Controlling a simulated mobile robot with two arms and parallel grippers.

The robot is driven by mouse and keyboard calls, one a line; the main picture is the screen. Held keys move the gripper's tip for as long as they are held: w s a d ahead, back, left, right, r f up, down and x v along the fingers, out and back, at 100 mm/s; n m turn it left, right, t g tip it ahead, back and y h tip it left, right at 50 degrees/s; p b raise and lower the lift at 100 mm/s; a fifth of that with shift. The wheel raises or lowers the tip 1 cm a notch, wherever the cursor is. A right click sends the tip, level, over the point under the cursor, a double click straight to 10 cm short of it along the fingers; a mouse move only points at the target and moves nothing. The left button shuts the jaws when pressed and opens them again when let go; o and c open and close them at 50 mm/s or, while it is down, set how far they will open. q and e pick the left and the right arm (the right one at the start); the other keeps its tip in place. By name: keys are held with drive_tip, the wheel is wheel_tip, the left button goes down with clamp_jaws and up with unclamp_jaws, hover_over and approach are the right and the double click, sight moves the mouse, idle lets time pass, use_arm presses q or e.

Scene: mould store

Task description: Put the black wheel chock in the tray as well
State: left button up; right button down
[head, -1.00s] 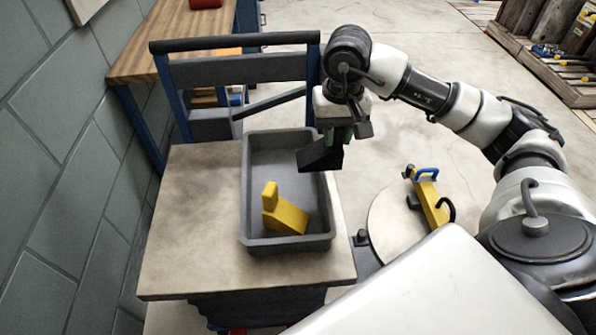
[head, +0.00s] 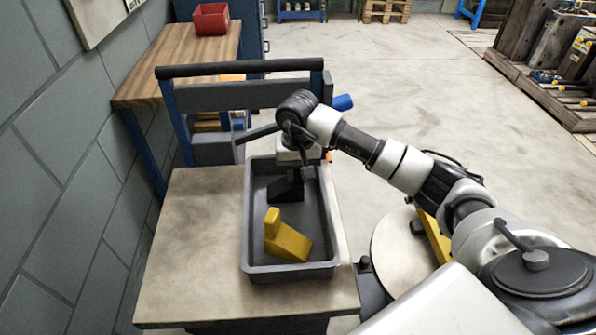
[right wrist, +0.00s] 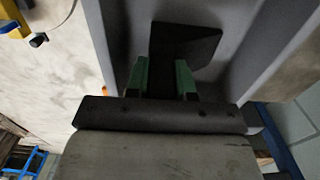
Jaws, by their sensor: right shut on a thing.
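The black wheel chock (head: 285,190) is inside the far half of the grey tray (head: 248,225), behind the yellow wheel chock (head: 286,240), which lies in the near half. My right gripper (head: 293,174) points down into the tray and is shut on the black chock. In the right wrist view the green fingers (right wrist: 161,80) grip the black chock (right wrist: 186,45) between them. Whether the black chock touches the tray floor I cannot tell. My left gripper is not in view.
The tray stands on a pale-topped cart (head: 190,260) with a dark push handle (head: 240,67) behind. A wooden bench (head: 180,65) holds a red bin (head: 211,19). A round pale surface with a yellow tool (head: 433,236) is right of the cart.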

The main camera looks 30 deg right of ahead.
idle(0.3)
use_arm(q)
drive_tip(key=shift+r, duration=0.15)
use_arm(e)
drive_tip(key=c, duration=1)
unclamp_jaws()
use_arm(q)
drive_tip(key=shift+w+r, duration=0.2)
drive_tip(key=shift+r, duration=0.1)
use_arm(e)
drive_tip(key=shift+o, duration=0.2)
drive_tip(key=shift+r, duration=0.1)
wheel_tip(320, 180, up, 12)
drive_tip(key=shift+p, duration=0.55)
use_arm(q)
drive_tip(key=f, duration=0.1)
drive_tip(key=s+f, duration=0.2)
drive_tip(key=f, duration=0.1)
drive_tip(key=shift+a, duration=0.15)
